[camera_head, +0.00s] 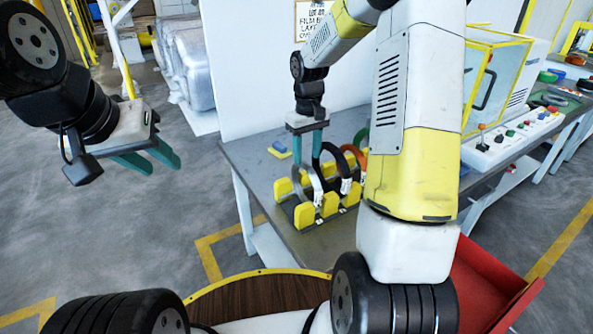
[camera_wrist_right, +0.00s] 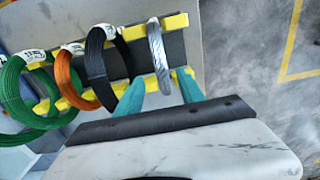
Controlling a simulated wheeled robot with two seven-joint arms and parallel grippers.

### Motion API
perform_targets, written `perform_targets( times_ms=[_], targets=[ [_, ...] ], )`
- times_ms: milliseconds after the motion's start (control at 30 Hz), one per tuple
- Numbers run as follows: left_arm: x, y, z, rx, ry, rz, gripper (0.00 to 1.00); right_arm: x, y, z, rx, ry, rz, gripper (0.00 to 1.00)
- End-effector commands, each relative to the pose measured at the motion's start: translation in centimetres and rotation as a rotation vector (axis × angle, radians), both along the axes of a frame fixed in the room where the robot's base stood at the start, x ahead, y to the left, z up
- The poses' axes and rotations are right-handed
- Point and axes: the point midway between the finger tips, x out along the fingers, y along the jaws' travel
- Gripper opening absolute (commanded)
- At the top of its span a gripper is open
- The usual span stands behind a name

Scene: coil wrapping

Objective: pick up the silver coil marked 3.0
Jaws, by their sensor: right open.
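The silver coil (camera_head: 300,179) stands upright at the near left end of a rack with yellow holders (camera_head: 305,214); it also shows in the right wrist view (camera_wrist_right: 158,56). Its white tag is too small to read. My right gripper (camera_head: 307,152) is open, pointing down at the top of the silver coil. In the right wrist view its teal fingertips (camera_wrist_right: 160,84) lie on either side of the coil's near end, with gaps visible. My left gripper (camera_head: 160,162) is open and empty, over the floor at left, away from the table.
Black (camera_wrist_right: 96,65), orange (camera_wrist_right: 66,78) and green (camera_wrist_right: 14,92) coils stand in the same rack, beside the silver one. The grey table (camera_head: 262,185) holds a small blue and yellow item (camera_head: 279,149) behind the rack. A red tray (camera_head: 480,280) is at lower right.

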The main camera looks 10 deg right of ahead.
Motion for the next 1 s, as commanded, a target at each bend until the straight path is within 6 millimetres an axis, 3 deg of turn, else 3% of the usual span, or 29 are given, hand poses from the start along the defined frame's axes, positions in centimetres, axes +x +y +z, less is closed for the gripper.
perform_targets(
  times_ms=[500,833,1000],
  targets=[
    [0.0,0.0,0.0,0.0,0.0,0.0,0.36,-0.5,0.2,-6.7,0.001,0.004,-0.001,0.45],
    [0.0,0.0,0.0,0.0,0.0,0.0,0.36,-0.5,0.2,-7.5,0.0,0.002,0.0,0.45],
    [0.0,0.0,0.0,0.0,0.0,0.0,0.36,-0.5,0.2,-7.5,0.0,0.002,0.0,0.14]
  ],
)
